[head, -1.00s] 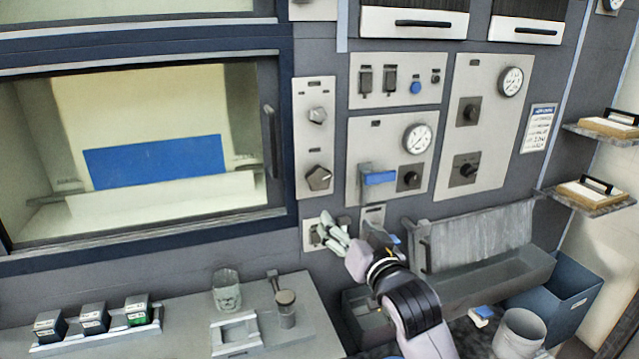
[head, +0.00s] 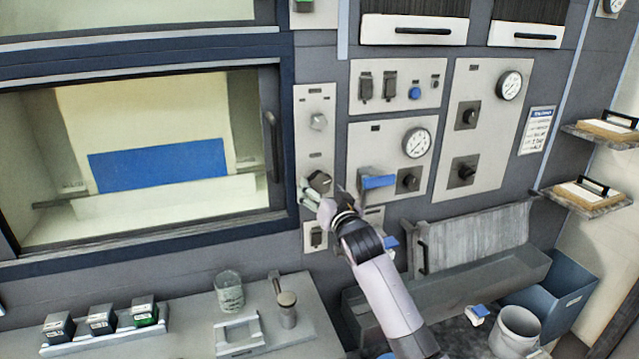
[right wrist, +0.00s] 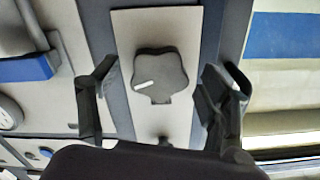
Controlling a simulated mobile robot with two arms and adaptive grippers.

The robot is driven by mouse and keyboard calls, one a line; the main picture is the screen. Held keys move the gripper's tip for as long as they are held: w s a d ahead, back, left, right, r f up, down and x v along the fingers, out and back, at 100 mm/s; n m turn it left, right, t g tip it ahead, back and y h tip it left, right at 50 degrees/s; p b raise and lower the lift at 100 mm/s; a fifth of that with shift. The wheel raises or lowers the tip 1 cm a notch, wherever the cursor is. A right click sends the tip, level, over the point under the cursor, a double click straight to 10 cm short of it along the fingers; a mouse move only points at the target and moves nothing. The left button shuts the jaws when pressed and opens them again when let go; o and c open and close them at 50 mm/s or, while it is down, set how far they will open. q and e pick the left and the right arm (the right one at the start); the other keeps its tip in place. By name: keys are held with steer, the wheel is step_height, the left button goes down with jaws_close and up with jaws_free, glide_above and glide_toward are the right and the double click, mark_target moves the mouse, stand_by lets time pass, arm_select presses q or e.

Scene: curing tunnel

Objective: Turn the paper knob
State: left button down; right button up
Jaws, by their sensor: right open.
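A dark lobed knob (head: 319,182) with a white pointer line sits low on the narrow light panel just right of the oven window. Its label is too small to read, so I cannot tell whether it is the paper knob. In the right wrist view, the knob (right wrist: 160,75) lies between the two fingers. My right gripper (head: 325,193) is open in front of it, its fingers (right wrist: 158,88) apart on either side, with no clear contact. The gripper partly covers the knob's lower side in the head view. My left gripper is not in view.
A blue handle (head: 378,182) sticks out close to the right of my gripper. The oven door's vertical handle (head: 270,147) is to the left. A small switch plate (head: 316,236) is below.

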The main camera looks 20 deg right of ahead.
steer(key=shift+w, duration=1.1)
steer(key=c, duration=1.1)
steer(key=shift+c, duration=0.2)
steer(key=shift+a+m, duration=0.1)
steer(key=shift+m, duration=0.3)
steer(key=m+p, duration=0.1)
steer(key=m, duration=0.2)
steer(key=shift+a, duration=0.1)
steer(key=m+p, duration=0.1)
steer(key=m, duration=0.1)
steer(key=shift+r+m, duration=0.15)
steer(key=shift+m, duration=0.15)
steer(key=m+p, duration=0.2)
steer(key=m, duration=0.2)
steer(key=shift+a+r, duration=0.1)
steer(key=shift+m+p, duration=0.55)
steer(key=shift+m, duration=1.05)
